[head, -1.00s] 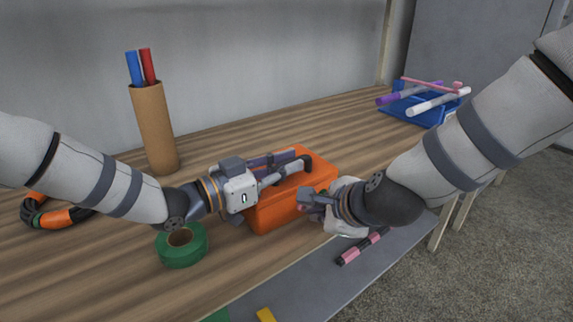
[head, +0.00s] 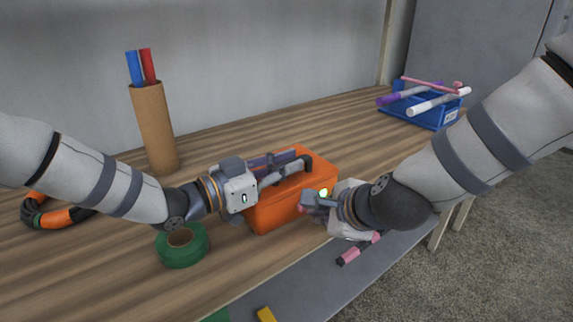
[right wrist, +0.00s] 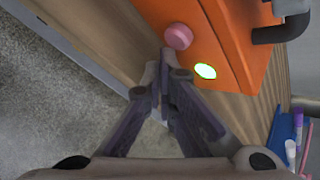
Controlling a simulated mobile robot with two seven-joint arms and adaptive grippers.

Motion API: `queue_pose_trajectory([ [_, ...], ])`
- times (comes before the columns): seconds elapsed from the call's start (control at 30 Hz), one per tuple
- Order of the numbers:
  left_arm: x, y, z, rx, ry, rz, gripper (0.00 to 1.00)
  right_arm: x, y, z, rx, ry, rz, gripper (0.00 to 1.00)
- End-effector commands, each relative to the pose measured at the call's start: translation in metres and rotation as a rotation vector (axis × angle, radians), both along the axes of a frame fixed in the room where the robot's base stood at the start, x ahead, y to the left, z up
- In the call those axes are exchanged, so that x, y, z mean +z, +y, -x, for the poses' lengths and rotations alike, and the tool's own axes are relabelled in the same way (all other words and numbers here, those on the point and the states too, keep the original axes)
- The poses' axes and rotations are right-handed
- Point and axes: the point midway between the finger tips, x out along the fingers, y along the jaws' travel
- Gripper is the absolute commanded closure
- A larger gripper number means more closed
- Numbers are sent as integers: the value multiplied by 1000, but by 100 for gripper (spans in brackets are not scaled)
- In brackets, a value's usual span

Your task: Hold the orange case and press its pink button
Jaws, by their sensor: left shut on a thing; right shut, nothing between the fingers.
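The orange case (head: 275,213) stands on the wooden table near its front edge. It has a dark handle (right wrist: 285,30) on top. My left gripper (head: 290,160) is shut on that handle from the left. The pink button (right wrist: 178,36) is on the case's front face, with a bright green lit lamp (right wrist: 205,71) beside it; the lamp also glows in the head view (head: 323,192). My right gripper (right wrist: 163,60) is shut and empty, its tips close to the button. I cannot tell whether they touch it.
A green tape roll (head: 181,245) lies left of the case, and an orange and black hose (head: 62,216) further left. A cardboard tube (head: 155,128) holds red and blue sticks. A blue bin (head: 430,113) with markers stands back right. A pink-black marker (head: 360,248) lies below my right gripper.

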Motion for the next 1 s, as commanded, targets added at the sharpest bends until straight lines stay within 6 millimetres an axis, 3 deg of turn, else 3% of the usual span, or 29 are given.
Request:
queue_pose_trajectory([
  [0.03, -11, 1, 2, -1, 18, -13, 100, -2, 0, 0, 0, 3, -1, 100],
  [0.27, -11, 1, 2, -1, 18, -13, 100, -3, -3, 4, -1, 4, 0, 100],
  [0.7, -11, 1, 2, -1, 18, -13, 100, -2, -32, 48, 0, 3, 0, 100],
  [1.0, -11, 1, 2, -1, 18, -12, 100, -2, -34, 50, 0, 2, 1, 100],
])
